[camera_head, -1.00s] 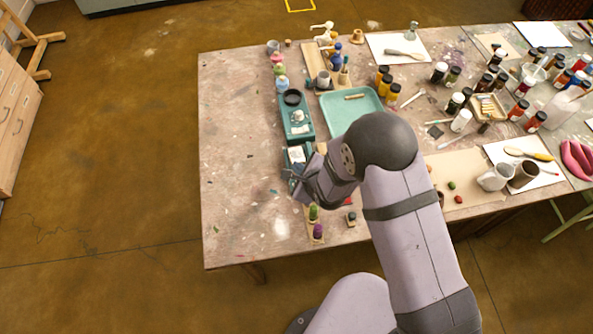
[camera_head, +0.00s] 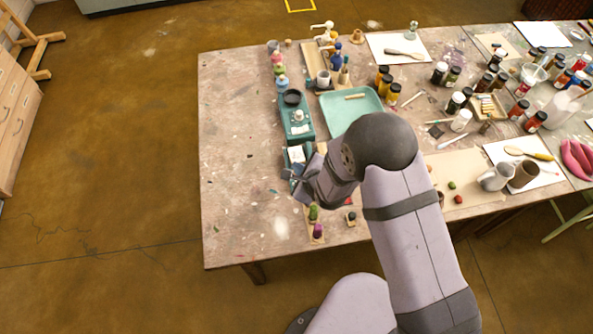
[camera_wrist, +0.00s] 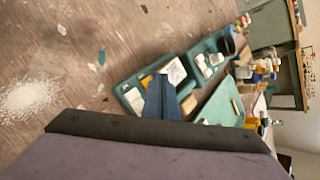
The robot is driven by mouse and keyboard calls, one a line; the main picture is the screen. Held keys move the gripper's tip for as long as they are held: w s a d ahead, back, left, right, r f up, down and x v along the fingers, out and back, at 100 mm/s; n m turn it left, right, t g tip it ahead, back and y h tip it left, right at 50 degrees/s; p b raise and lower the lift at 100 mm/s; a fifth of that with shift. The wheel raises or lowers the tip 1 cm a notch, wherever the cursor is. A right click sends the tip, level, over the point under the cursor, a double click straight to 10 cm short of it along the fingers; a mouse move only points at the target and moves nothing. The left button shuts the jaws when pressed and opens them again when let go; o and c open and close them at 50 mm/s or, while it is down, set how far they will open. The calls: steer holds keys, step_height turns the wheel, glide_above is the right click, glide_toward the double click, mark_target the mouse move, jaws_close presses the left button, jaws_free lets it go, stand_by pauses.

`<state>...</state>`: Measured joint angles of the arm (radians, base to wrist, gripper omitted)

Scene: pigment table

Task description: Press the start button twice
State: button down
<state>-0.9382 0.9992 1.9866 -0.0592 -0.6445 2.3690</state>
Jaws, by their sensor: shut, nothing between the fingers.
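I cannot tell which part is the start button. My gripper (camera_head: 294,184) is shut and empty, at the second unit's near end. In the wrist view its blue fingers (camera_wrist: 163,98) overlap that unit; contact cannot be told.
A teal tray (camera_head: 334,118) lies to the right of the device. Small green and purple items (camera_head: 317,231) stand on the near side of my gripper. Paint bottles (camera_head: 384,80) crowd the right. The table's left side is mostly clear.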

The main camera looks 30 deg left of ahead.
steer(key=shift+f+b, duration=0.35)
steer(key=shift+f, duration=0.05)
steer(key=shift+f+b, duration=0.4)
steer(key=shift+f, duration=0.05)
stand_by(0.7)
steer(key=shift+r, duration=0.1)
stand_by(0.3)
steer(key=shift+r+p, duration=0.65)
steer(key=shift+r, duration=0.15)
steer(key=shift+r, duration=0.1)
steer(key=shift+r+p, duration=1.8)
steer(key=shift+r, duration=0.6)
stand_by(0.3)
stand_by(0.5)
